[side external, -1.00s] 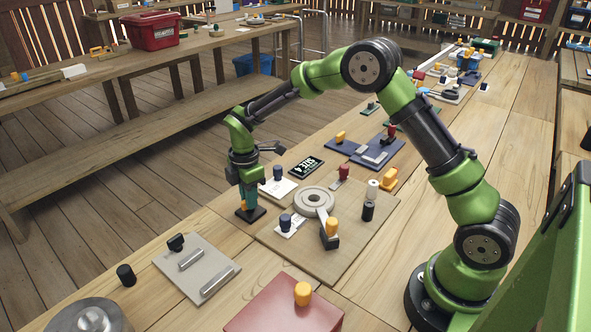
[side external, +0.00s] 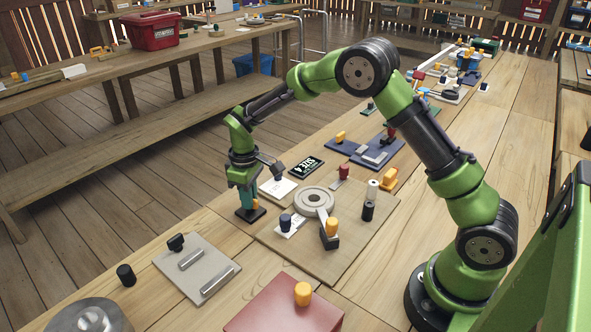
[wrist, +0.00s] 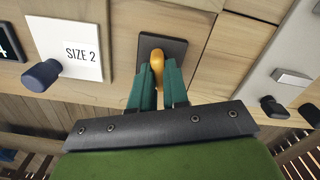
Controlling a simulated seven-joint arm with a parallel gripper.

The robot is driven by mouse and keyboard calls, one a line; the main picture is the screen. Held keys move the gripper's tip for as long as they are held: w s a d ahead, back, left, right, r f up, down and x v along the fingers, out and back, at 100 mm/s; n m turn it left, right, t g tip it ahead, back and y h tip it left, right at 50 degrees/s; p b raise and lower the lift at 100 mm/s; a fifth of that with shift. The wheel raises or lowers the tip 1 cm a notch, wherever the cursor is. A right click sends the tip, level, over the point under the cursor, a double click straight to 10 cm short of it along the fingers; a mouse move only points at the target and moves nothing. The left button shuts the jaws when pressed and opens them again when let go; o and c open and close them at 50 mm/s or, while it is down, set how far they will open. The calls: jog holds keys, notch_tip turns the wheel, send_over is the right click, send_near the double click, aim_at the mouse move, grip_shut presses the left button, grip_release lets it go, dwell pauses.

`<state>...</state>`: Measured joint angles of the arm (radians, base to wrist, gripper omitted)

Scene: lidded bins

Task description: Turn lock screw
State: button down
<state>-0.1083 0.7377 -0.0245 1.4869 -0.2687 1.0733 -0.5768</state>
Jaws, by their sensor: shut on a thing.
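An orange knob (side external: 256,204), which looks like the lock screw, stands on a small dark square plate (side external: 241,215) near the table's left edge. My gripper (side external: 249,204) points down over it, its green fingers shut around the knob. In the wrist view the orange knob (wrist: 157,56) lies between the two fingertips (wrist: 158,76), above the dark plate (wrist: 178,47). The fingers hide part of the knob, and I cannot see its lower end.
A white SIZE 2 card (wrist: 85,45) with a dark blue knob (wrist: 40,75) lies beside the plate. A black SIZE 4 sign (side external: 307,166) lies behind. A board (side external: 345,260) with a grey ring (side external: 304,200) is to the right. A grey plate with handles (side external: 215,258) lies in front.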

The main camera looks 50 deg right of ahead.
jog(key=m, duration=0.4)
jog(key=shift+r+m, duration=0.1)
jog(key=shift+m, duration=1.8)
jog(key=c, duration=1.1)
grip_release()
notch_tip(320, 180, up, 17)
jog(key=shift+f, duration=0.1)
